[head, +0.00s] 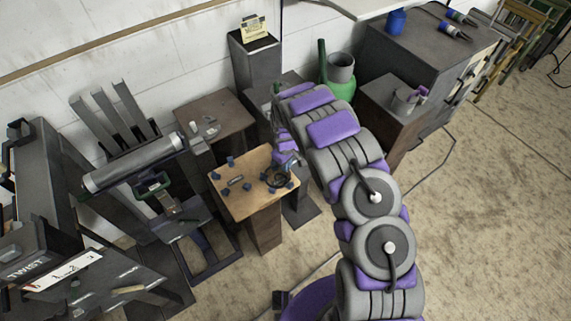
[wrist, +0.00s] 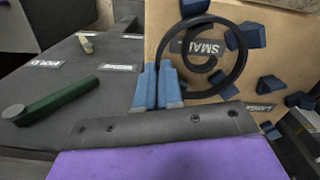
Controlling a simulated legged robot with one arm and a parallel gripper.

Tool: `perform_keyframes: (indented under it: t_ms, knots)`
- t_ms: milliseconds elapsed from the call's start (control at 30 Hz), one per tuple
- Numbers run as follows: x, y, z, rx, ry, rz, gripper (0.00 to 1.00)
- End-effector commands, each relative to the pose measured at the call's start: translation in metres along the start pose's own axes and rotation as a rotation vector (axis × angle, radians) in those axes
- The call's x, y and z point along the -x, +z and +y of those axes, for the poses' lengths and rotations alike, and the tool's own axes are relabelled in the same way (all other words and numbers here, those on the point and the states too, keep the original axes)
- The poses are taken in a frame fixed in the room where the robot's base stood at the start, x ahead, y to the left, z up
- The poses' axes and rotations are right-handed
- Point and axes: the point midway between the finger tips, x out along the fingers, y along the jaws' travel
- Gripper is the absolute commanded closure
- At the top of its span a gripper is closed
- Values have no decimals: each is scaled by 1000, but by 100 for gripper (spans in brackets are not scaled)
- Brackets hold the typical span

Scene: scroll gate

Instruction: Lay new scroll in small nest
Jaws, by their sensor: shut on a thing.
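The scroll (wrist: 243,62) is a dark curled bar, held over the wooden board (wrist: 168,18) in the wrist view. Its curl surrounds part of the label reading "SMA…" (wrist: 205,46), with blue blocks (wrist: 251,35) close around it; this is the small nest. My gripper (wrist: 158,88) has its two blue fingers shut on the left side of the scroll. I cannot tell whether the scroll touches the board. In the head view the scroll (head: 277,181) shows at the right part of the board (head: 237,205), below my gripper (head: 287,160).
A second label (wrist: 258,106), partly cut off, marks another group of blue blocks. Left of the board, a dark table top (wrist: 80,90) carries a green rod (wrist: 55,101) and labels. In the head view, a grey roller machine (head: 135,163) stands left and a green pot (head: 338,88) behind.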

Motion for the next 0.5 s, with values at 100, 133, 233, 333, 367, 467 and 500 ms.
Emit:
perform_keyframes:
  t_ms: [100,133,233,333,367,467,500]
  knots:
    - [-1,0,0,0,0,1,100]
    - [-2,0,0,0,0,0,100]
    - [-3,0,0,0,0,0,100]
    - [-4,0,0,0,-1,0,100]
    - [-5,0,0,0,-1,0,100]
    - [-6,0,0,0,-1,-1,100]
    - [-7,0,0,0,-2,-2,100]
